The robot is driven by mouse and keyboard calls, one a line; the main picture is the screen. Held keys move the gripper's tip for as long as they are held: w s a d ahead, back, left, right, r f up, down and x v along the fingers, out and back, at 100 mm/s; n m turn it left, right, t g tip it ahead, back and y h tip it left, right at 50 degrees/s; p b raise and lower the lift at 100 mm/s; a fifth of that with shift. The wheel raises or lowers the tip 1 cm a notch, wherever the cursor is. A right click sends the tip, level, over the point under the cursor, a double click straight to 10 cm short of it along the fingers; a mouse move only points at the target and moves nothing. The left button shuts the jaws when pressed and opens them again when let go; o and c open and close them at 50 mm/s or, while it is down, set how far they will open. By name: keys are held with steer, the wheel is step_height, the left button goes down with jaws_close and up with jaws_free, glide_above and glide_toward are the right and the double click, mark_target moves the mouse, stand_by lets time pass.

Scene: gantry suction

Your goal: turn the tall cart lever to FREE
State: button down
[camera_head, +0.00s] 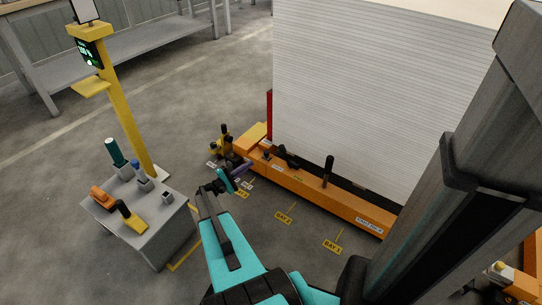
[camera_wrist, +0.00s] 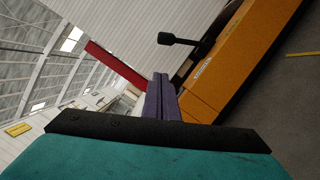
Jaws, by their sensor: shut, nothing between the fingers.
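The orange cart (camera_head: 310,190) carries a large white slatted load. A tall black lever (camera_head: 328,170) stands upright on the cart's near side. A shorter, tilted black lever (camera_head: 287,156) is to its left. My gripper (camera_head: 246,166), with purple fingers, is left of both levers, near the cart's left end and apart from them. In the wrist view my gripper (camera_wrist: 160,85) is shut and empty. One black lever (camera_wrist: 180,40) shows there beyond the fingertips; I cannot tell which one. The FREE marking cannot be read.
A grey block (camera_head: 150,222) with several coloured handles stands at left, beside a yellow post (camera_head: 125,110) with a display. A yellow fitting (camera_head: 222,142) is at the cart's left end. Floor labels mark bays (camera_head: 332,247) before the cart. The floor there is clear.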

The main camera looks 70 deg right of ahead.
mark_target(286, 157)
steer(key=shift+s+d, duration=0.15)
steer(key=s+a+r+b+x, duration=0.1)
steer(key=b+x, duration=0.3)
steer(key=x, duration=0.8)
steer(key=shift+s+r+b, duration=0.2)
steer(key=shift+s+b, duration=0.15)
steer(key=shift+s, duration=0.45)
steer(key=shift+s, duration=0.1)
